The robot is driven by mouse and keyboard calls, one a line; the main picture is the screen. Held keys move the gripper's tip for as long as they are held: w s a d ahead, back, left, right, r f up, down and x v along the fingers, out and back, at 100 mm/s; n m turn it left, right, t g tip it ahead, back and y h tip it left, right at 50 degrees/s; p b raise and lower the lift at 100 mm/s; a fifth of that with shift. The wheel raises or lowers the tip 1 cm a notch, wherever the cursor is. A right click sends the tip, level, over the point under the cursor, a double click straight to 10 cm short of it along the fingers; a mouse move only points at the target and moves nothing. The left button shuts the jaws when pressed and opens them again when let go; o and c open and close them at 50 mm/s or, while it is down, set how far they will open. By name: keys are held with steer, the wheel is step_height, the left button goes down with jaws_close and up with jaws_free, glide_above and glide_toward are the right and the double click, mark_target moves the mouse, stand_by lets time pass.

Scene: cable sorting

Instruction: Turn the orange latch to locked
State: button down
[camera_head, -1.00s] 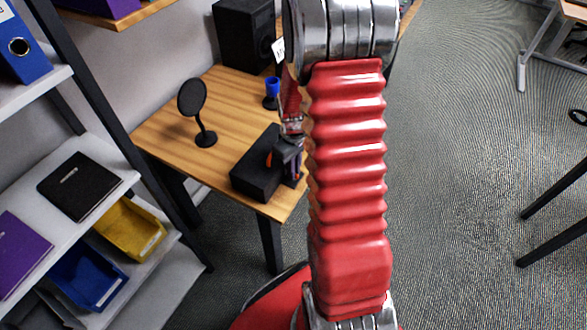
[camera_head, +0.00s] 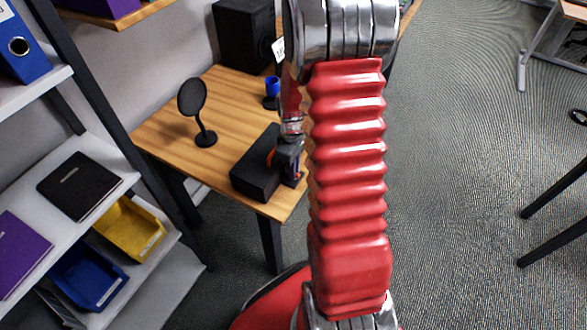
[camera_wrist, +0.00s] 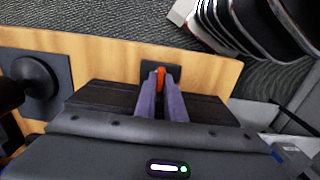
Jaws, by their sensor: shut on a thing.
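The orange latch (camera_wrist: 160,79) shows in the wrist view as a small upright piece between my two purple fingertips. My gripper (camera_wrist: 161,84) is shut on it. In the head view, a bit of orange, likely the latch (camera_head: 271,157), shows at the right side of a black box (camera_head: 255,168) near the table's front corner. My gripper (camera_head: 290,160) is beside that box there, partly hidden by my red arm. In the wrist view, a dark plate (camera_wrist: 148,72) lies behind the latch. The fingers hide part of the latch, and I cannot read its lock position.
The wooden table (camera_head: 165,128) also holds a round black disc on a stand (camera_head: 193,100), a blue cup-like thing (camera_head: 272,87) and a black speaker-like box (camera_head: 243,35). A shelf (camera_head: 120,165) with bins stands at left. Floor at right is mostly open.

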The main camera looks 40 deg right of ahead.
steer(key=c, duration=1.8)
jaws_free()
steer(key=shift+c, duration=0.2)
steer(key=shift+r, duration=0.1)
step_height(320, 180, up, 14)
steer(key=shift+f, duration=0.2)
steer(key=s+a+r+m+t, duration=0.2)
steer(key=s+a+r, duration=0.5)
steer(key=a, duration=0.3)
steer(key=s+a+r+m+t, duration=0.3)
steer(key=s+a+r, duration=0.4)
steer(key=a+r, duration=0.2)
steer(key=shift+a+t, duration=0.3)
steer(key=shift+a, duration=0.5)
